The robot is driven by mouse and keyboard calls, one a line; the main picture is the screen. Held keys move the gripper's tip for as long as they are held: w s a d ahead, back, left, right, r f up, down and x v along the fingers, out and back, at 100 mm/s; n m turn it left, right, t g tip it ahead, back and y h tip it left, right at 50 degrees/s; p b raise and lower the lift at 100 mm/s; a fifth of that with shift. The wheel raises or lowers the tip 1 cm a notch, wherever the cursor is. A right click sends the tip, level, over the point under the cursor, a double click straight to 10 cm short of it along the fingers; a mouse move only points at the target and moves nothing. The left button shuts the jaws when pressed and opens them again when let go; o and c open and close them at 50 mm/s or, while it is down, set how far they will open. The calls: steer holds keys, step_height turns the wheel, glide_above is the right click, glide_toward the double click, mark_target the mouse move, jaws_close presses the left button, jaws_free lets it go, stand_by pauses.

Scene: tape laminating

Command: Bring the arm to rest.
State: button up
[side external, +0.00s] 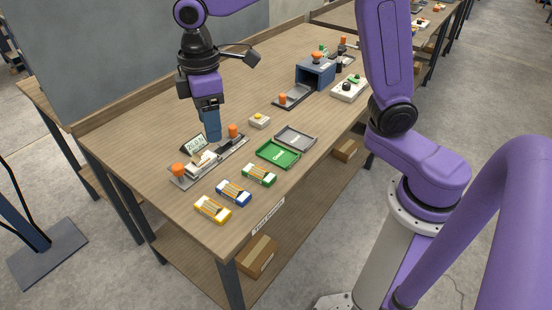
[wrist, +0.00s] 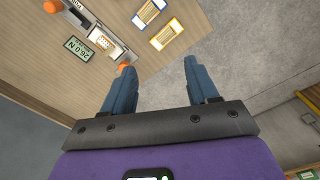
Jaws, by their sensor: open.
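My gripper (side external: 214,136) hangs over the near left part of the table (side external: 140,135), pointing down, close behind the grey fixture in the side view. In the wrist view the two blue fingers of my gripper (wrist: 159,68) are well apart with nothing between them. The grey fixture (side external: 216,154) has an orange knob at each end and pale pieces on it; it also shows in the wrist view (wrist: 108,32), where a finger partly covers one knob. A small display (side external: 193,144) stands behind the fixture; in the wrist view it appears to read 26.0 N.
Yellow (side external: 213,209), blue (side external: 234,193) and green (side external: 259,175) holders with strips line the front edge. A blue-grey box machine (side external: 316,72) stands beyond. Air above the table is mostly free.

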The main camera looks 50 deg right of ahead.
steer(key=s+d+f, duration=0.2)
steer(key=s+d, duration=0.4)
steer(key=s, duration=0.5)
steer(key=s+d+f, duration=0.2)
steer(key=s+d, duration=0.5)
steer(key=s, duration=0.5)
steer(key=shift+s+d+n, duration=0.25)
steer(key=shift+s+n, duration=0.05)
steer(key=shift+n, duration=0.1)
